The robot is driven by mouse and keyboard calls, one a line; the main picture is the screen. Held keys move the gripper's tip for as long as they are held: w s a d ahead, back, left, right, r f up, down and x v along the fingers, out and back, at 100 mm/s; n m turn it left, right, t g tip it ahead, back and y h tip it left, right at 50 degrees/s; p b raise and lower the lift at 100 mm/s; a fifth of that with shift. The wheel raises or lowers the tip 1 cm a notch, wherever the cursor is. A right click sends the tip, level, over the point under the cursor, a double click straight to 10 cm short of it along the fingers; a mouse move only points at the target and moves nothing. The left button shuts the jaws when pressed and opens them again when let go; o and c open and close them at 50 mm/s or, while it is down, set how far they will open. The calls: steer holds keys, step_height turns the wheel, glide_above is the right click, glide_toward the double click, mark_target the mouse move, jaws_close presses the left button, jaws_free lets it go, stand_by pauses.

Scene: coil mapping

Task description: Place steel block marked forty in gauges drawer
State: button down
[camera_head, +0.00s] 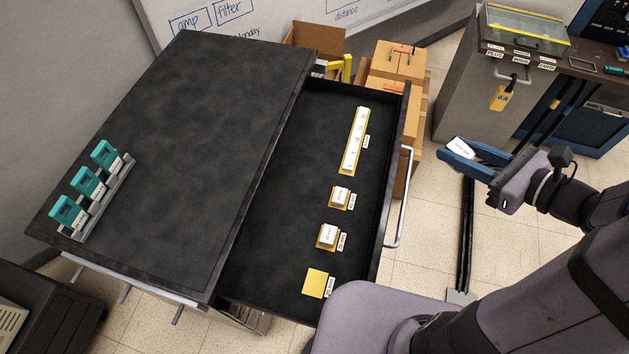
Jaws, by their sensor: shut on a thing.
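My gripper (464,160) is at the right, outside the drawer and to the right of its handle. It is shut on a small white block (460,146) with dark marking too small to read. The open drawer (273,225) has a dark lining. In it, a long white block (355,138) and two short white blocks (340,196) and (327,236) lie on yellow pads with white labels beside them. A bare yellow pad (315,283) lies at the drawer's near end, with its own label (330,287).
The drawer's handle (399,197) stands out on its right side. The dark cabinet top (180,150) holds a rack with teal devices (89,185). Cardboard boxes (398,60) stand behind the drawer. A grey cabinet with a clear-lidded case (525,28) is at the upper right.

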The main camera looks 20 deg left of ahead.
mark_target(462, 149)
step_height(462, 149, up, 11)
steer(key=shift+f, duration=0.15)
steer(key=s+a+f+n+g+y+b, duration=0.1)
steer(key=s+a+f+n+g, duration=0.2)
steer(key=s+a+n+g, duration=0.25)
steer(key=s+a+f+n+g+y, duration=0.1)
steer(key=s+a+f+n+g, duration=0.35)
steer(key=a+g, duration=0.25)
steer(key=s+d+f+n+g+h+b, duration=0.1)
steer(key=s+f+n+g+h, duration=0.15)
steer(key=s+n+h, duration=0.65)
steer(key=s+d+f+n+g+h+b, duration=0.15)
steer(key=s+n+g+h, duration=0.25)
steer(key=n+h, duration=0.85)
steer(key=w+a+r+n+t+y+b, duration=0.15)
steer(key=a+r+n+t, duration=0.45)
steer(key=n+t, duration=0.65)
steer(key=w+a+r+n+t+y, duration=0.15)
steer(key=a+r+n+t, duration=0.4)
steer(key=n+t, duration=0.65)
steer(key=shift+g, duration=0.45)
steer(key=shift+s+f+p, duration=0.15)
steer(key=shift+f+p, duration=0.15)
steer(key=shift+f, duration=8.75)
steer(key=shift+s+f+p, duration=0.15)
steer(key=shift+f+p, duration=0.15)
steer(key=shift+f, duration=8.8)
